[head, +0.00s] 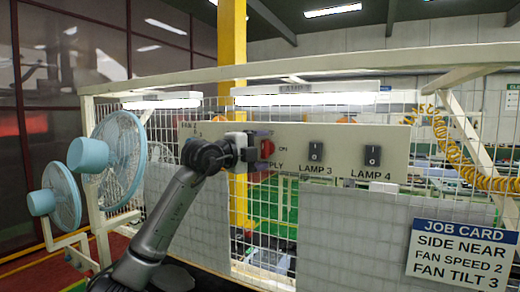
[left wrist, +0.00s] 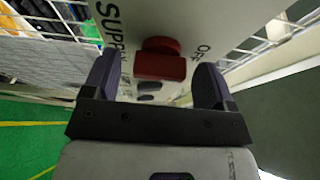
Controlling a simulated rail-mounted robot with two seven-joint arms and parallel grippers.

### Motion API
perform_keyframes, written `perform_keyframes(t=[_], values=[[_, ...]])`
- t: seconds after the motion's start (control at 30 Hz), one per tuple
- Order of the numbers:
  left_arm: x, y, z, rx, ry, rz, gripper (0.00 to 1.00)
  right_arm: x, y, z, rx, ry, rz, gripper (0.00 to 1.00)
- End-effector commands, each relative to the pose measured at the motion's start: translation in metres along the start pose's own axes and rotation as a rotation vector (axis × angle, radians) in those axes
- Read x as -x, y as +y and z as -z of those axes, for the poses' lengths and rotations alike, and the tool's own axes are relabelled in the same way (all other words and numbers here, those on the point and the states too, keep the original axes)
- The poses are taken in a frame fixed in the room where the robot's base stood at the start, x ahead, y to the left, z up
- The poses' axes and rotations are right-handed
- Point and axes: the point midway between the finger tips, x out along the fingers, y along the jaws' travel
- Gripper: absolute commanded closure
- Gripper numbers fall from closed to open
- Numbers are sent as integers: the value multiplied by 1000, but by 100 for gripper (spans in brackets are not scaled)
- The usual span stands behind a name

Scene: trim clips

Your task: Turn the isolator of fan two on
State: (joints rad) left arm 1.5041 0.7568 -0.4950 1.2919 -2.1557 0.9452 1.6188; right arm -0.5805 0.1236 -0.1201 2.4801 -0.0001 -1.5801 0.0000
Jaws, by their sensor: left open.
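In the left wrist view the red knob (left wrist: 160,66) shows between the open fingers of the left gripper (left wrist: 157,66), with "SUPPLY" on one side and "OFF" on the other. I cannot tell whether the fingers touch it. A partly hidden label, perhaps "FAN 2", shows at the panel's left end. My right gripper is not in view.
Rocker switches for lamp 3 (head: 316,153) and lamp 4 (head: 372,158) are to the right on the panel. Two blue-hubbed fans (head: 120,150) stand at left. A job card (head: 459,254) hangs at lower right. Wire mesh and grey boards surround the panel.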

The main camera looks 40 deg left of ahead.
Motion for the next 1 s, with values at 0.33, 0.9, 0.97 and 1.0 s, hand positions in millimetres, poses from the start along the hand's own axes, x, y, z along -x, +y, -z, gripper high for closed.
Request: perform_keyframes(t=[0.33,0.9,0.97,1.0], values=[[0,0,0,0,0,0,38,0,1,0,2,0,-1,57],[0,-1,0,-21,0,-10,70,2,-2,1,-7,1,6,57],[0,-2,0,-40,0,-18,70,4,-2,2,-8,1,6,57],[0,-3,0,-56,0,-24,70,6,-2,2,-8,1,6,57]])
